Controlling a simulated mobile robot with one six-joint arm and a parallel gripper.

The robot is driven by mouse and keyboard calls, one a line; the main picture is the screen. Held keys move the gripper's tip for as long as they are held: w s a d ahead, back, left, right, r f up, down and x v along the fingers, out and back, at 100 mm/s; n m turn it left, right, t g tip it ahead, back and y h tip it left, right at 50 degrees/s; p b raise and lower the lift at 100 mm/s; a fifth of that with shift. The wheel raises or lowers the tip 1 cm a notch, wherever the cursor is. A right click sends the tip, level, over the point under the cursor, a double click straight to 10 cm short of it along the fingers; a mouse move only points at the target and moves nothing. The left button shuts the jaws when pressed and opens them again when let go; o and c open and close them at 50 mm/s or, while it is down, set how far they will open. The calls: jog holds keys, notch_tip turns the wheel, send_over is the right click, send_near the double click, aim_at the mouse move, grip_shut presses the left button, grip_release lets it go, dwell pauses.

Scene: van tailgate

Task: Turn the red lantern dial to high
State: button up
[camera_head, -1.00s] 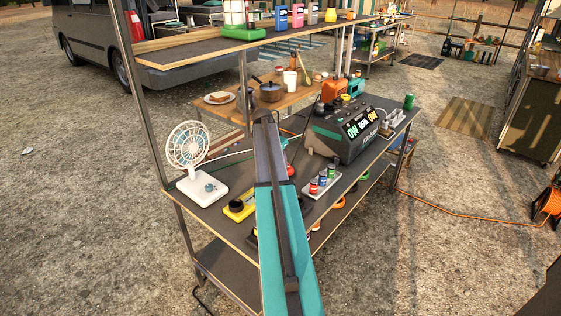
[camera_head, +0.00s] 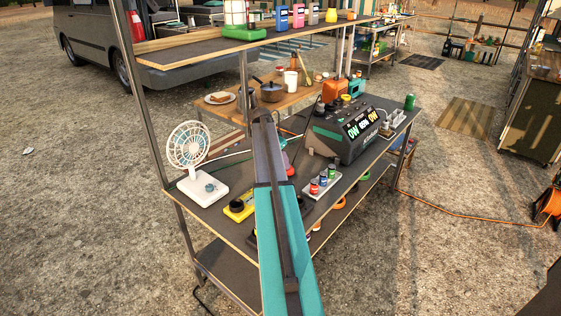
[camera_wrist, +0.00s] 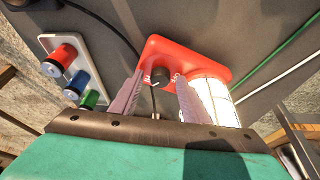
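The red lantern (camera_wrist: 185,55) lies on the dark worktop in the wrist view, with its bright white caged lamp (camera_wrist: 212,98) at the right. Its dark round dial (camera_wrist: 160,75) has a pale pointer mark. My gripper (camera_wrist: 159,78) is open, with one finger on each side of the dial and small gaps showing. I cannot tell how far above the lantern the fingertips are. Setting labels beside the dial are too small to read. In the head view my arm hides nearly all of the lantern; only a red bit (camera_head: 290,170) shows.
A white tray (camera_wrist: 50,45) with red, blue and green capped pieces lies left of the lantern. A black cable passes near the dial. In the head view a white fan (camera_head: 203,188) stands left, and a power station (camera_head: 345,140) stands right.

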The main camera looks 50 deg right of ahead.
jog(key=b+v, duration=0.1)
jog(key=v, duration=1.2)
jog(key=shift+a+r, duration=0.15)
jog(key=shift+r, duration=0.2)
dwell(0.4)
